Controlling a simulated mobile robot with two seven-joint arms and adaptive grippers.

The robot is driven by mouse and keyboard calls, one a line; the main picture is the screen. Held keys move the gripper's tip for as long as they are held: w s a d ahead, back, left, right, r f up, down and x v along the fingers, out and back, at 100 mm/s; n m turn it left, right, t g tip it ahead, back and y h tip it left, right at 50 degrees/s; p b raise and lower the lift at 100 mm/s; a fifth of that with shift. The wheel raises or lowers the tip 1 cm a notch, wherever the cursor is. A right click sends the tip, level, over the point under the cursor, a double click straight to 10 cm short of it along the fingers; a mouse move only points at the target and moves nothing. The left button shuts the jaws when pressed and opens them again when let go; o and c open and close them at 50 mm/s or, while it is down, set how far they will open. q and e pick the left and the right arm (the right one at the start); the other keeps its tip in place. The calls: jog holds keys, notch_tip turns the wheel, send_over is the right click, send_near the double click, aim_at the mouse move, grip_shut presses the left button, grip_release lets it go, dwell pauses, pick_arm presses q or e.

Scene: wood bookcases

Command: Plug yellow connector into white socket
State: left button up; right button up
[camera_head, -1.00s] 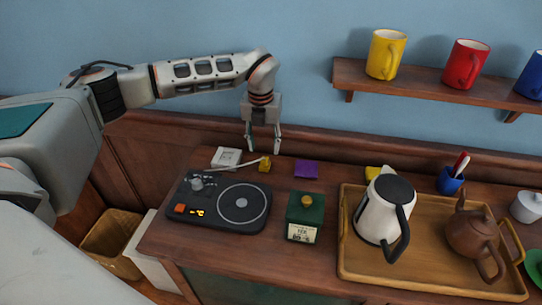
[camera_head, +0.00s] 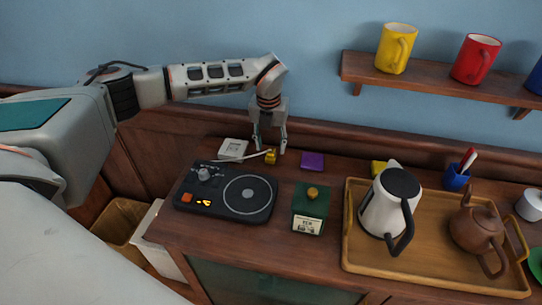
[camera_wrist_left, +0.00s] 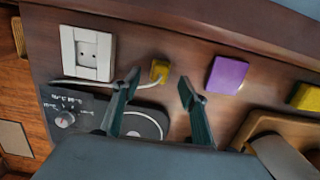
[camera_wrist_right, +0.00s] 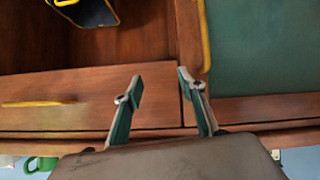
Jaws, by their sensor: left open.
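The yellow connector (camera_head: 270,156) lies on the wooden cabinet top at the end of a pale cable. It also shows in the left wrist view (camera_wrist_left: 159,71), between and beyond my fingertips. The white socket (camera_head: 233,149) lies to its left, behind the hot plate.
A black hot plate (camera_head: 226,192) stands in front of the socket. A purple block (camera_head: 312,160) lies right of the connector. A green tea tin (camera_head: 310,208) stands before it. A tray (camera_head: 436,268) with a kettle (camera_head: 386,202) and brown teapot (camera_head: 478,230) fills the right.

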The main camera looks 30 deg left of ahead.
aim_at(271, 151)
pick_arm(q)
jog(key=f, duration=0.4)
jog(key=shift+w+f, duration=0.1)
jog(key=shift+w, duration=0.2)
jog(key=c, duration=1.1)
